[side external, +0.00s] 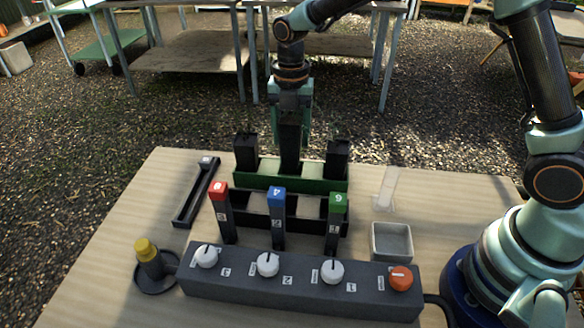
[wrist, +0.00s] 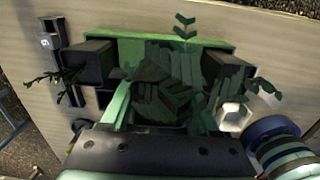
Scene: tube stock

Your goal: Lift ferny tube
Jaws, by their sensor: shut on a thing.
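My gripper (side external: 291,122) points down over the green rack (side external: 262,183) and is shut on the middle dark tube (side external: 290,150). This tube's top stands higher than its two neighbours; I cannot tell whether its foot is clear of the rack. A left dark tube (side external: 245,153) and a right dark tube (side external: 337,158) stand in the rack. In the wrist view, thin feathery sprigs stick out beside the left tube (wrist: 92,62). Dark leafy clumps (wrist: 165,80) fill the space between my gripper's fingers (wrist: 160,112), hiding the held tube. Which plant is ferny is hard to tell.
A knob box (side external: 300,290) lies along the near edge. A narrow black tray (side external: 197,192) lies left, a square grey dish (side external: 391,241) right. The table's left side is mostly free.

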